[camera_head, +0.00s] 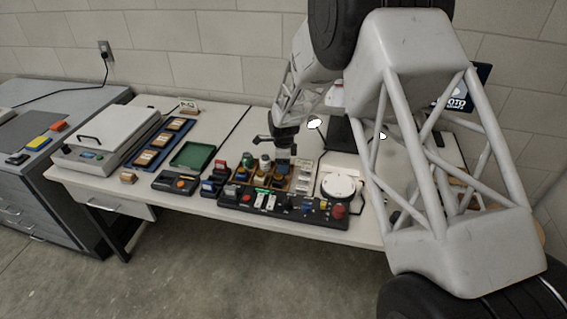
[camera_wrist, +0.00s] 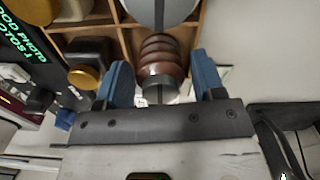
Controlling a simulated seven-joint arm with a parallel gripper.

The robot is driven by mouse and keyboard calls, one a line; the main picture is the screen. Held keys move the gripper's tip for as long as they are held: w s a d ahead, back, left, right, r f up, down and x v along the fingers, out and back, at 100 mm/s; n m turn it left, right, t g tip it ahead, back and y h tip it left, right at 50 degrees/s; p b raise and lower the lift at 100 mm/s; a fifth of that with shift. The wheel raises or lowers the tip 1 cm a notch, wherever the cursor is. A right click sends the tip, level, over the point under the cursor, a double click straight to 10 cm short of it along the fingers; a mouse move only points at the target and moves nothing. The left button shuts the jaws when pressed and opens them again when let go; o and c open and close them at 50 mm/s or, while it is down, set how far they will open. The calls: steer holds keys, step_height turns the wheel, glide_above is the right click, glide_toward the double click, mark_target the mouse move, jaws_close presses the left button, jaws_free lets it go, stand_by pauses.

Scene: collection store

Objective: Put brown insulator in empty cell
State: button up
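The brown insulator (camera_wrist: 160,52), ribbed and glossy with a grey metal end, is in the wrist view between my gripper's blue fingers. My gripper (camera_wrist: 163,82) is open, one finger on each side of it, with a narrow gap seeming to show at both sides. A wooden divided tray (camera_wrist: 200,30) lies around and beyond the insulator. In the head view my gripper (camera_head: 284,150) is over the wooden tray (camera_head: 292,187) on the table. I cannot pick out the insulator there, and I cannot tell which cell is empty.
A black-and-gold part (camera_wrist: 85,76) and a grey round part (camera_wrist: 160,10) are close by in the wrist view. In the head view a black control panel (camera_head: 285,208) is in front of the tray, a white round device (camera_head: 339,187) to its right, and a green tray (camera_head: 193,155) to its left.

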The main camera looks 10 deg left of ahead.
steer(key=shift+o, duration=0.5)
steer(key=shift+r, duration=0.1)
step_height(320, 180, up, 12)
stand_by(0.5)
stand_by(0.8)
